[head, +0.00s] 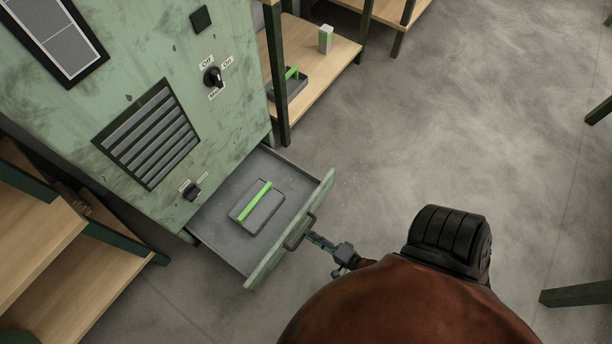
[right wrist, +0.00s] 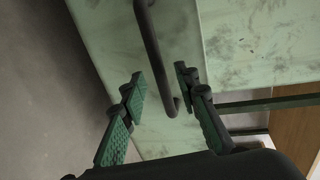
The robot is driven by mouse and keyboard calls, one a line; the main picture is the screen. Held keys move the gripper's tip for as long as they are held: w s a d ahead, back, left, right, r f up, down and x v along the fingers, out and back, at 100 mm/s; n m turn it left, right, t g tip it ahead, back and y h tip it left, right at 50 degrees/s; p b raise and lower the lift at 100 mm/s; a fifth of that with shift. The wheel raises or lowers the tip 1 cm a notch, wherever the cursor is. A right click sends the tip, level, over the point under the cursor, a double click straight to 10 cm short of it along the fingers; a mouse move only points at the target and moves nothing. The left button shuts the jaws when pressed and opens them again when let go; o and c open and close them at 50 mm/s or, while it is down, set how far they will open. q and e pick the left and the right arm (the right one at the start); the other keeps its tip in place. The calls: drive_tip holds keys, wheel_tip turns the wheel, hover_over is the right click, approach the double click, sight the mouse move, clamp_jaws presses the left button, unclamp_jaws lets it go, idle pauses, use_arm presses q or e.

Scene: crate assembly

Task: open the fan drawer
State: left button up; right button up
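The fan drawer (head: 262,212) is pulled out of the pale green cabinet (head: 150,110), and its grey inside shows. A grey block with a bright green bar (head: 257,207) lies in it. The dark drawer handle (head: 299,232) is on the green front panel and also shows in the right wrist view (right wrist: 153,50). My right gripper (head: 316,239) is at the handle. In the right wrist view its two green-padded fingers (right wrist: 158,86) stand apart, with the handle bar between them and gaps visible on both sides. My left gripper is not in view.
Louvred vents (head: 150,135) and a rotary switch (head: 212,77) are on the cabinet face. A wooden shelf (head: 320,70) with a green-handled item and a small box stands behind. Another shelf (head: 40,225) is at the left. The floor (head: 430,120) to the right is clear.

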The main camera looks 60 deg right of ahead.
drive_tip(key=v, duration=0.8)
drive_tip(key=shift+s, duration=0.25)
